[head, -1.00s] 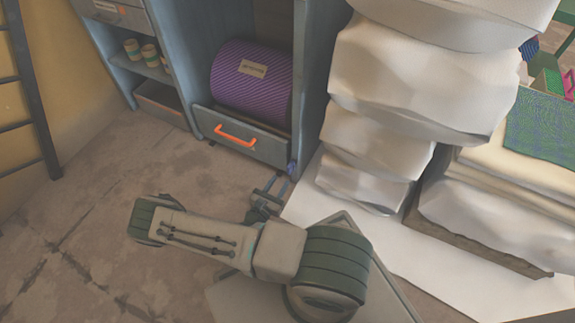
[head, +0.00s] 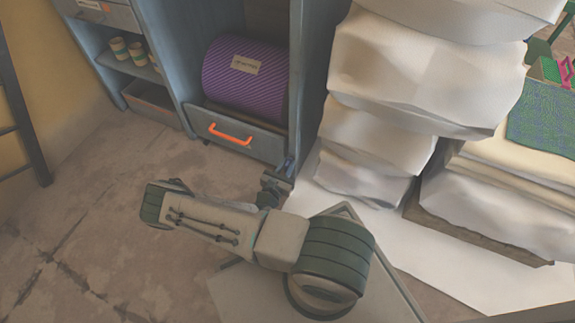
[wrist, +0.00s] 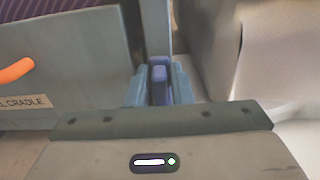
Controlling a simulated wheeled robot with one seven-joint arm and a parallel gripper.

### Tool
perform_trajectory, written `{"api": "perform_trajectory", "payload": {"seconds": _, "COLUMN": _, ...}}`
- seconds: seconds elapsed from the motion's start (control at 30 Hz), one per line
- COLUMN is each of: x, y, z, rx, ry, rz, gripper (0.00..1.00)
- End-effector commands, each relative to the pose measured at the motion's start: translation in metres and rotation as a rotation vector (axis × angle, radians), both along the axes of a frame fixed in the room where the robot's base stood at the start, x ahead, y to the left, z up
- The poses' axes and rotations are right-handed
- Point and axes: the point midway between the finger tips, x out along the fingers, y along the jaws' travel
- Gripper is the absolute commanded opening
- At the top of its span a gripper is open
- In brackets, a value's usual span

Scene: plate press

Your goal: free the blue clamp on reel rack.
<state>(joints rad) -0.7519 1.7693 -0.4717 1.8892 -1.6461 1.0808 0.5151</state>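The reel rack (head: 298,95) is a grey-blue cabinet holding a purple reel (head: 240,78) above a drawer-like cradle front with an orange handle (head: 231,134). The blue clamp (wrist: 159,80) is a small blue-violet upright piece at the foot of the rack's right post. It also shows, small, in the head view (head: 290,166). My gripper (wrist: 160,90) is at the clamp, with one pale blue finger close on each side of it. The fingers look shut on it; the clamp's lower part is hidden behind my gripper's body. In the head view my gripper (head: 277,184) is small and partly covered by my arm.
Tall stacked white bundles (head: 385,130) stand close to the right of the rack post, on a pale sheet. Other shelves with small cups (head: 127,50) are at the left. The brown floor (head: 90,220) in front and to the left is clear.

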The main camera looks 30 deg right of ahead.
Motion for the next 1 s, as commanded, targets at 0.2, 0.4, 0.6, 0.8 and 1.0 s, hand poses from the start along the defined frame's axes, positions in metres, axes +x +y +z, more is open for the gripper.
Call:
{"api": "perform_trajectory", "payload": {"seconds": 0.2, "x": 0.0003, "y": 0.0001, "z": 0.0001, "rx": -0.006, "ry": 0.007, "rz": 0.000, "gripper": 0.00}}
{"api": "perform_trajectory", "payload": {"seconds": 0.4, "x": 0.0009, "y": 0.0000, "z": 0.0008, "rx": -0.043, "ry": 0.056, "rz": -0.001, "gripper": 0.00}}
{"api": "perform_trajectory", "payload": {"seconds": 0.6, "x": 0.0021, "y": 0.0000, "z": 0.0008, "rx": -0.128, "ry": 0.165, "rz": -0.002, "gripper": 0.00}}
{"api": "perform_trajectory", "payload": {"seconds": 0.8, "x": 0.0037, "y": 0.0013, "z": 0.0000, "rx": -0.241, "ry": 0.309, "rz": -0.003, "gripper": 0.00}}
{"api": "perform_trajectory", "payload": {"seconds": 1.0, "x": 0.0052, "y": 0.0023, "z": -0.0020, "rx": -0.359, "ry": 0.460, "rz": -0.003, "gripper": 0.00}}
